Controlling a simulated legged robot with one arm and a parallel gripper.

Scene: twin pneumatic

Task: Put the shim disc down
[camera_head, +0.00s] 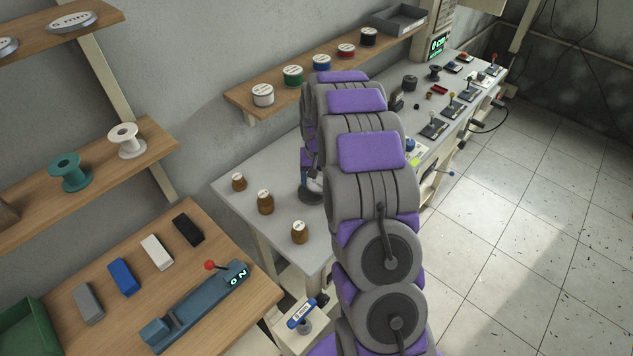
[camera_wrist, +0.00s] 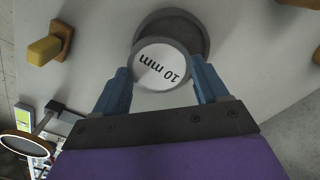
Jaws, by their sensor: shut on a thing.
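The shim disc (camera_wrist: 160,62) is a flat grey round piece with a white face marked "10 mm". In the wrist view my gripper (camera_wrist: 162,72) has its two blue fingers on opposite sides of the disc, shut on it. A darker grey round shape (camera_wrist: 190,24) shows just behind the disc, over the pale grey surface. I cannot tell whether it is a shadow or another part, or whether the disc touches the surface. In the head view my arm hides most of the gripper and the disc, over the long grey bench (camera_head: 270,190).
Several brown jars (camera_head: 265,202) stand on the bench's near left part. A wall shelf (camera_head: 285,87) with spools runs behind it. Levers and small devices (camera_head: 433,127) line the bench's far right. A wooden table (camera_head: 215,248) with blocks and a lever unit is at the lower left.

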